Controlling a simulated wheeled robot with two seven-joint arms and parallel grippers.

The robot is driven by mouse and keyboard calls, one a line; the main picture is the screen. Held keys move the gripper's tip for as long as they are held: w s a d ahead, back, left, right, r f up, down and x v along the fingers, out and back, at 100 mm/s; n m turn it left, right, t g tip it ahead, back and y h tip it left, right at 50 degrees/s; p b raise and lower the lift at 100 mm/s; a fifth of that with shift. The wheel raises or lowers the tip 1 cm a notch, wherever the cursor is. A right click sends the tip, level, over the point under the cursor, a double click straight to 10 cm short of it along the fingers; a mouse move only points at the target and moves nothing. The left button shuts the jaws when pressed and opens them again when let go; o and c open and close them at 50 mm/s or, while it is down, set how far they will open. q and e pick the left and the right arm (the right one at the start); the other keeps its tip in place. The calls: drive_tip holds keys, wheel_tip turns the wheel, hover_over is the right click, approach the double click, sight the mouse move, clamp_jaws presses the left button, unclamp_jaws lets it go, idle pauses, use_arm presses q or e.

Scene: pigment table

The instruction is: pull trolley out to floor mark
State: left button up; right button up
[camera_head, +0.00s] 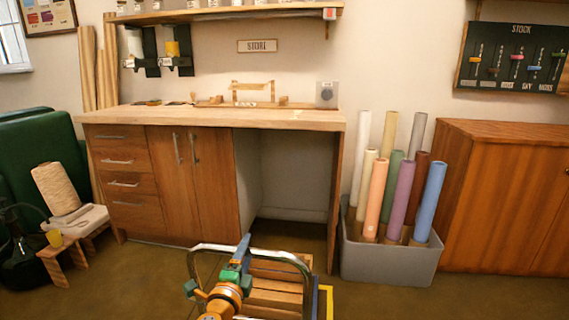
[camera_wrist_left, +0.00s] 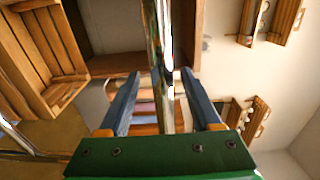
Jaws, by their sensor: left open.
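The trolley (camera_head: 272,285) stands low in front of the desk, with wooden slats and a curved chrome handle (camera_head: 285,254). My left gripper (camera_head: 244,243), green with blue fingers, is at the handle. In the left wrist view the open fingers (camera_wrist_left: 170,72) lie either side of a chrome bar (camera_wrist_left: 161,60), with no clear grip on it. A yellow floor mark (camera_head: 328,289) shows at the trolley's right side; its rest is hidden or out of frame. My right gripper is not in view.
A desk (camera_head: 230,115) with an open knee space (camera_head: 292,180) stands behind the trolley. A grey bin (camera_head: 390,262) of coloured rolls is to the right, beside a wooden cabinet (camera_head: 500,200). A small stool (camera_head: 65,258) is at the left. Floor between is clear.

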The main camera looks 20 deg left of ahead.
use_arm(q)
drive_tip(key=v, duration=0.9)
drive_tip(key=shift+s+p, duration=0.4)
drive_tip(key=shift+p, duration=0.05)
drive_tip(key=shift+d+r, duration=0.1)
